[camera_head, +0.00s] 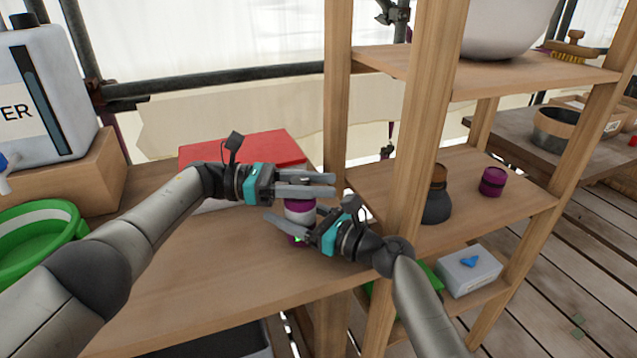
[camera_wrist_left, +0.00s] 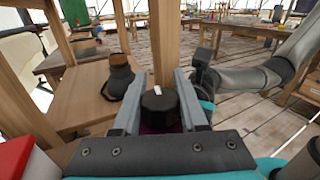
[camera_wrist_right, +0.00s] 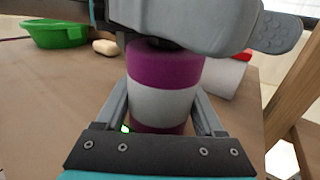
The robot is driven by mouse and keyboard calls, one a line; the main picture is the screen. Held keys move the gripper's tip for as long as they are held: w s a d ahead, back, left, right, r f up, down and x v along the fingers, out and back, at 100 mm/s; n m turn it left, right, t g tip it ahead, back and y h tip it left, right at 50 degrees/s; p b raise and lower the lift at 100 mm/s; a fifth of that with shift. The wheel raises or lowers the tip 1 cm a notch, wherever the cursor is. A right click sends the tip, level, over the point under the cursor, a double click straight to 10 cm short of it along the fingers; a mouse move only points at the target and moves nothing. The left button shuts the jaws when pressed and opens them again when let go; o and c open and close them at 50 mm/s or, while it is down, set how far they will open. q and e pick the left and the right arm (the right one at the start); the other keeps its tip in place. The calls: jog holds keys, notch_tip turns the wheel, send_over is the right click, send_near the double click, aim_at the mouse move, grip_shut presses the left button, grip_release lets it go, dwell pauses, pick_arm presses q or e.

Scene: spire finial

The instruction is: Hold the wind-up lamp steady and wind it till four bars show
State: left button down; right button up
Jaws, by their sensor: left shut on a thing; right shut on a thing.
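The wind-up lamp (camera_head: 299,208), a purple cylinder with a pale band, stands upright on the wooden bench near its right end. My right gripper (camera_head: 292,214) is shut on its body from the right; the right wrist view shows the lamp body (camera_wrist_right: 165,102) between the fingers. My left gripper (camera_head: 333,184) reaches over from the left and is shut on the black knob (camera_wrist_left: 158,107) on top of the lamp, seen in the left wrist view. A small green light shows low on the lamp, partly behind a right finger; I cannot count any bars.
A red-topped box (camera_head: 245,148) lies behind the lamp. A green basin (camera_head: 38,242) and a white water container (camera_head: 45,95) are at the left. A shelf post (camera_head: 415,130) stands close to my right gripper; its shelf holds a dark bottle (camera_head: 437,205) and purple jar (camera_head: 492,182).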

dwell(0.6)
pick_arm(q)
jog(key=shift+c, duration=2.2)
grip_release()
jog(key=shift+s, duration=0.1)
jog(key=shift+r, duration=0.1)
notch_tip(320, 180, up, 10)
